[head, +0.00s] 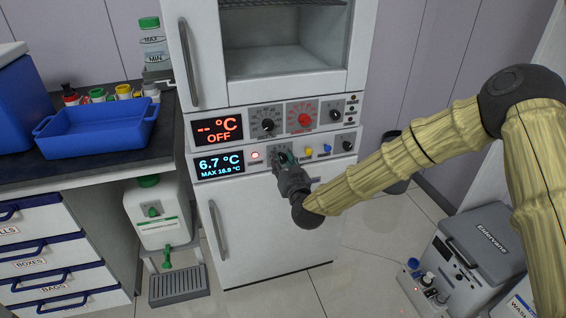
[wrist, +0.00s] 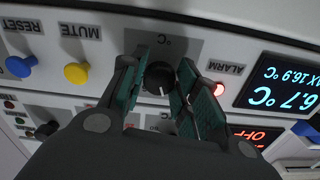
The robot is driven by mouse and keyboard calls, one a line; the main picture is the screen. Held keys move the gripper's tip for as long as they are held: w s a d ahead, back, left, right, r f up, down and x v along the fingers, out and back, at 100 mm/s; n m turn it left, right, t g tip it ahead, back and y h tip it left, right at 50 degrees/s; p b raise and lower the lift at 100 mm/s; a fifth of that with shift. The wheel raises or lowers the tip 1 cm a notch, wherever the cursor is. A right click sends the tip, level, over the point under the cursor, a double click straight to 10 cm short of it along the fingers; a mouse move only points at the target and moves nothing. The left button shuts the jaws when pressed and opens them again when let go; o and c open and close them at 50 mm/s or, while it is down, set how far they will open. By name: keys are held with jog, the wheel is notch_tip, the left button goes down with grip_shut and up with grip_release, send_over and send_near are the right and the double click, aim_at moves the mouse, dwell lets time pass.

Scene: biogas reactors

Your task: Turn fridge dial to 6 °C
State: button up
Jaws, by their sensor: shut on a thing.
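The fridge dial (wrist: 157,75) is a round black knob with a white pointer line on a grey °C plate. It sits between the green-padded fingers of my gripper (wrist: 162,92), which is shut on it. In the head view my gripper (head: 285,160) reaches the lower control row and covers most of this dial. The lower display (head: 219,164) reads 6.7 °C in blue, with MAX 16.9 °C below. The display also shows upside down in the wrist view (wrist: 285,87). The dial's scale marks are too hidden to read.
The red ALARM lamp (head: 255,155) is lit left of the dial; the yellow MUTE button (head: 308,151) and blue RESET button (head: 327,149) are to its right. The upper display (head: 216,129) reads "-- °C OFF", beside upper dials (head: 267,124). A blue tray (head: 97,128) stands on the left bench.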

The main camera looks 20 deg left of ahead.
jog(key=m, duration=0.4)
jog(key=shift+b, duration=0.35)
jog(key=m+b, duration=0.1)
jog(key=m, duration=0.4)
jog(key=shift+m, duration=0.4)
jog(key=o, duration=1)
jog(key=v, duration=1.2)
